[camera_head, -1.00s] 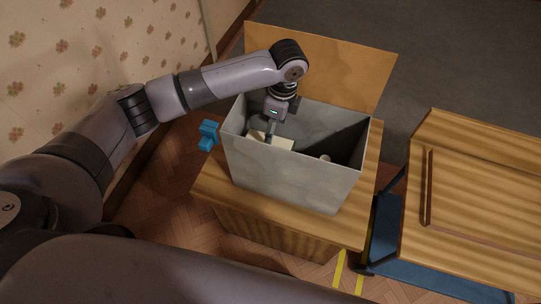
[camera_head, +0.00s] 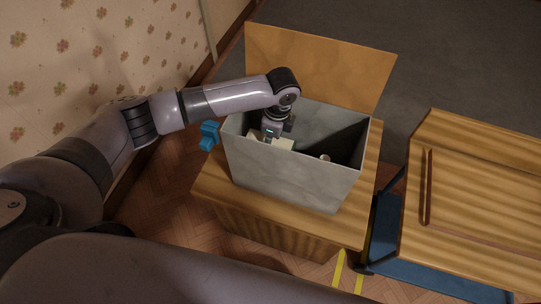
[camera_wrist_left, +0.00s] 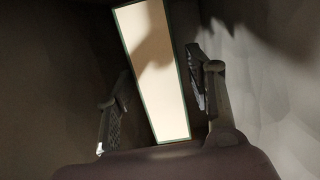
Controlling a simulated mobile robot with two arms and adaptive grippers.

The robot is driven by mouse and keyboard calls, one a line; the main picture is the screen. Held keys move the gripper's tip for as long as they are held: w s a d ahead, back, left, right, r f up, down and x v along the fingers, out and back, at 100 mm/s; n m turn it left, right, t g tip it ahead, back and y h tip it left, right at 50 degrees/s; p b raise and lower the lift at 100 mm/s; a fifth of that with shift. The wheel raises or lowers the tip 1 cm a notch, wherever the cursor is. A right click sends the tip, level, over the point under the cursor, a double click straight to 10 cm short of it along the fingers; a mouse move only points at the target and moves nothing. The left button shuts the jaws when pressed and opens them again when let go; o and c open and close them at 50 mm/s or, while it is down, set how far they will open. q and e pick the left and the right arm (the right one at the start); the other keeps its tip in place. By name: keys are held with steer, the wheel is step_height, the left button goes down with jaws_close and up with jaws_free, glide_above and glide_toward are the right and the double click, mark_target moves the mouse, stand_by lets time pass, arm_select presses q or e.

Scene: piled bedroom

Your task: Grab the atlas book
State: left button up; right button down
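The atlas book, a cream block of pages with a thin green cover edge, stands or leans inside a grey open-topped bin (camera_head: 290,180). In the head view only a pale part of the book (camera_head: 284,144) shows. My left gripper (camera_head: 270,136) reaches down into the bin at the book; its fingertips are hidden there. In the left wrist view my left gripper (camera_wrist_left: 158,72) is open, with one finger on each side of the book (camera_wrist_left: 150,60). My right gripper is not in view.
The bin stands on a wooden box (camera_head: 225,190) with a raised board behind it. A small light object (camera_head: 325,158) lies in the bin's right half. A blue object (camera_head: 208,135) is left of the bin. A wooden desk (camera_head: 480,200) stands right; a papered wall is left.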

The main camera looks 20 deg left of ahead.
arm_select(q)
jaws_close()
stand_by(0.4)
steer(key=shift+r, duration=0.1)
